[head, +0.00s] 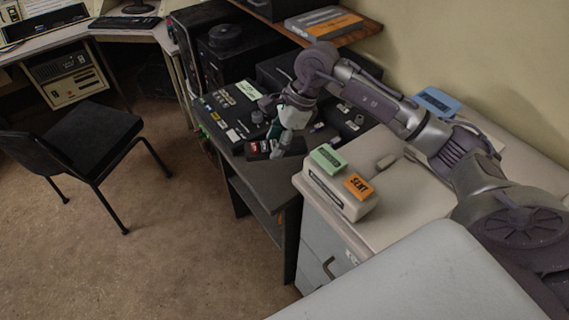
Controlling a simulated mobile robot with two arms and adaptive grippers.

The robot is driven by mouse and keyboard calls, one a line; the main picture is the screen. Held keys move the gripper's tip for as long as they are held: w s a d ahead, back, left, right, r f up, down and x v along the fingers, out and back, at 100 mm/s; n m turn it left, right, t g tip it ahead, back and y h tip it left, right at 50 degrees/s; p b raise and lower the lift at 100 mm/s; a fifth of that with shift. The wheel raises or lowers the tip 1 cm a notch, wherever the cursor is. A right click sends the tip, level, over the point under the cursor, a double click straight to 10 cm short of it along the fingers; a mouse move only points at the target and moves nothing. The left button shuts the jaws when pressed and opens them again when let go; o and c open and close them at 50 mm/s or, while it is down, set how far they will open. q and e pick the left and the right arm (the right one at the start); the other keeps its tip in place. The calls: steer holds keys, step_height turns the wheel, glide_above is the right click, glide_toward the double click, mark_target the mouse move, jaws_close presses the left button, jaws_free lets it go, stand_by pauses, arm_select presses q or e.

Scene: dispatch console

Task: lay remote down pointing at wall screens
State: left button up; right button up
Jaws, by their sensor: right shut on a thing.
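My right gripper (279,146) is low over the front right part of the dark console desk, beside a small dark box with a red label (258,148). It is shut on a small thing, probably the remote. The fingers hide most of it, so I cannot tell which way it points or whether it touches the desk. My left gripper is not in view. I cannot make out any wall screens in this view.
A black control panel (229,108) with pale buttons lies left of my right gripper. A cream cabinet top (388,203) at the right carries a device with green and orange blocks (340,190) and a blue box (437,101). A black chair (88,140) stands on open floor at the left.

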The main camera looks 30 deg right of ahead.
mark_target(302, 136)
steer(key=w+d+m+t+h, duration=0.1)
steer(key=w+d+m+t, duration=0.1)
steer(key=w+d+m, duration=0.3)
steer(key=shift+m+h, duration=0.3)
steer(key=shift+m, duration=0.5)
steer(key=f, duration=0.3)
steer(key=s+f, duration=0.1)
steer(key=f, duration=0.3)
steer(key=a+f+p, duration=0.1)
steer(key=f, duration=0.2)
steer(key=shift+s+a+f, duration=0.1)
steer(key=shift+s+f, duration=0.1)
steer(key=shift+s, duration=0.05)
steer(key=shift+f, duration=0.1)
steer(key=o, duration=1.2)
steer(key=b+v, duration=0.1)
steer(key=v, duration=1.1)
